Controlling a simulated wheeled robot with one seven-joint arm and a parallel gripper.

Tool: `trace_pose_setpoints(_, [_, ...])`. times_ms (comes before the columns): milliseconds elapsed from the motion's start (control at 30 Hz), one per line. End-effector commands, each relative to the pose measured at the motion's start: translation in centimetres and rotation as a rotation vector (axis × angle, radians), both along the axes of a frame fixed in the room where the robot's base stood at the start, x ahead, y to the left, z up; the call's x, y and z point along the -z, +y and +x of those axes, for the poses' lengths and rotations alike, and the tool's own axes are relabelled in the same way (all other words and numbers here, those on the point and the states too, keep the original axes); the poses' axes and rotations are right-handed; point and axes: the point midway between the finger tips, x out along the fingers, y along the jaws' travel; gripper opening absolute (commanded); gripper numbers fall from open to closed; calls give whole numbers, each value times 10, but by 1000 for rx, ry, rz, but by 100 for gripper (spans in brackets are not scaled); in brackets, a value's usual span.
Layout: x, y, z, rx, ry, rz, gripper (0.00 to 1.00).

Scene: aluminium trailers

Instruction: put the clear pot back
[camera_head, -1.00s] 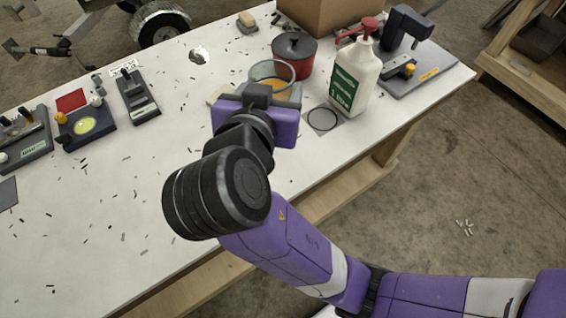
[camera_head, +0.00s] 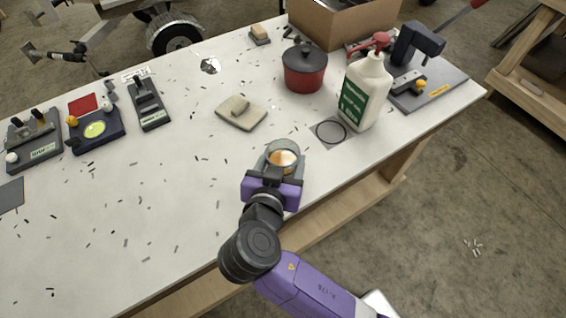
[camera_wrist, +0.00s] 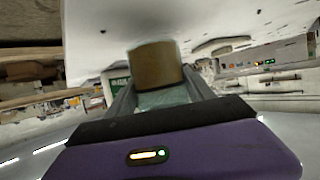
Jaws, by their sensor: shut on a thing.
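The clear pot (camera_head: 283,158) has an orange-brown content and is held by my gripper (camera_head: 277,165) near the front edge of the white table. In the wrist view the pot (camera_wrist: 156,66) shows between the two fingers of my gripper (camera_wrist: 160,95), which are shut on it. A grey square mat with a black ring (camera_head: 331,131) lies empty on the table, to the right of and beyond the pot. I cannot tell whether the pot's bottom touches the table.
A white bottle with a red pump (camera_head: 366,92) stands just right of the ring mat. Behind are a red pot with a black lid (camera_head: 305,68), a beige pad (camera_head: 241,113) and a cardboard box (camera_head: 343,18). Small dark scraps litter the table (camera_head: 170,200).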

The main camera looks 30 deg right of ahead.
Motion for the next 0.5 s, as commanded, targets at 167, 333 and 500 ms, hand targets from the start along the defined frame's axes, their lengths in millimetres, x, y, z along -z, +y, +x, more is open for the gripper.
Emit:
trace_pose_setpoints(167, [15,0,0,1,-3,0,8])
trace_pose_setpoints(333, [15,0,0,0,-4,1,8])
trace_pose_setpoints(500, [18,0,0,0,-3,0,8])
